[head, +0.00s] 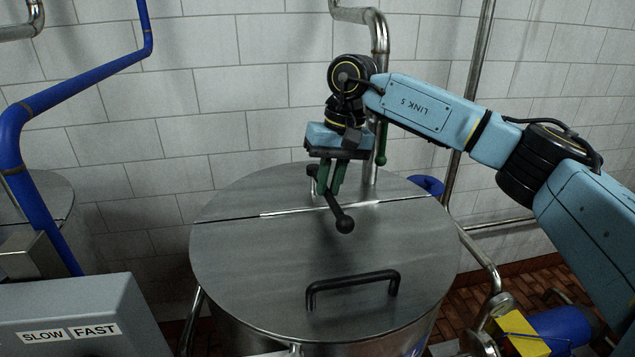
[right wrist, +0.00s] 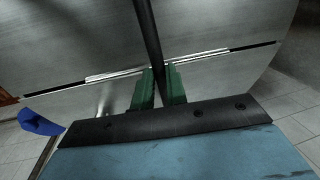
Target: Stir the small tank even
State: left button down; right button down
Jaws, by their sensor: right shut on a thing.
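The small tank (head: 250,262) is a round steel vessel with a split lid, in the middle of the head view. A dark crank handle with a ball end (head: 344,222) lies above the lid near the split line. My right gripper (head: 328,192) points down with its green fingers shut on the crank handle. In the right wrist view, the dark bar of the crank handle (right wrist: 147,35) runs between the green fingers (right wrist: 158,88). The inside of the tank is hidden by the lid. My left gripper is not in view.
A black lid handle (head: 352,280) stands up from the front lid half. A steel pipe (head: 379,40) rises behind the tank. A grey box marked SLOW and FAST (head: 75,300) is at the lower left. A blue pipe (head: 80,85) runs along the left.

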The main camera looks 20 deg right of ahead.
dwell(0.4)
jog(key=c, duration=1.4)
grip_release()
jog(key=shift+d, duration=0.1)
jog(key=shift+r, duration=0.1)
notch_tip(320, 180, up, 13)
jog(key=d, duration=0.2)
jog(key=shift+s+d, duration=0.15)
jog(key=shift+d, duration=0.15)
